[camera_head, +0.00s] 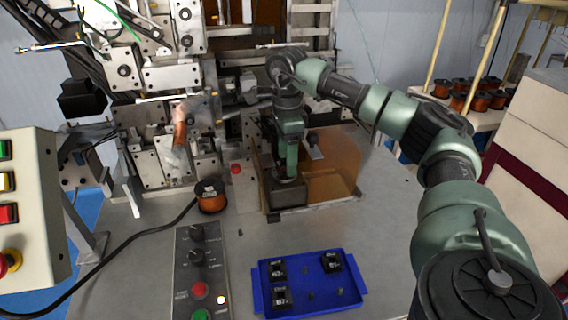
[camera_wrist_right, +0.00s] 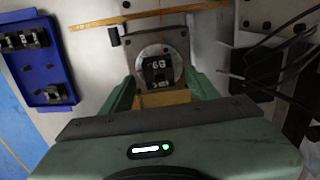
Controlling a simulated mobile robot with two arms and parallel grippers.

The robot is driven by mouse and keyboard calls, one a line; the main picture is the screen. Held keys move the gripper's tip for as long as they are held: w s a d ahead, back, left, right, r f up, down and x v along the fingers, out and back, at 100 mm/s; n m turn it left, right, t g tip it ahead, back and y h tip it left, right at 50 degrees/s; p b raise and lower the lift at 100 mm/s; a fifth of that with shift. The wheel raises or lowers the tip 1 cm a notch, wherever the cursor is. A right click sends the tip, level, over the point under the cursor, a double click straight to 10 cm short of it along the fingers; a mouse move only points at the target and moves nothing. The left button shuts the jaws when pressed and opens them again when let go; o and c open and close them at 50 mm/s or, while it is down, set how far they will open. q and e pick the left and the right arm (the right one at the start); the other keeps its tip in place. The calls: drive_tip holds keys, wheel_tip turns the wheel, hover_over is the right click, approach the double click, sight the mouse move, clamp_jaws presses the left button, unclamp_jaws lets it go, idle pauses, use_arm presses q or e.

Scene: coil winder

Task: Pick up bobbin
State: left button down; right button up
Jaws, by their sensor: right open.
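My right gripper (camera_head: 290,172) points down beside the amber guard, and it also shows in the right wrist view (camera_wrist_right: 162,88). Its two green fingers are open, one on each side of a black bobbin (camera_wrist_right: 158,68) with white markings. The bobbin sits on a round metal disc (camera_wrist_right: 176,50). I cannot tell whether the fingers touch it. The head view does not show this bobbin clearly. More black bobbins (camera_head: 331,262) stand in a blue tray (camera_head: 347,298) at the front of the table. My left gripper is not in view.
A copper wire spool (camera_head: 211,197) and a button panel (camera_head: 202,275) are left of the tray. The winding machine (camera_head: 170,75) stands behind. An amber guard (camera_head: 335,165) is right of the gripper. Copper spools (camera_head: 480,101) fill a shelf at the back right.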

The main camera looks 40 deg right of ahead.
drive_tip(key=shift+f, duration=0.1)
drive_tip(key=c, duration=1)
clamp_jaws()
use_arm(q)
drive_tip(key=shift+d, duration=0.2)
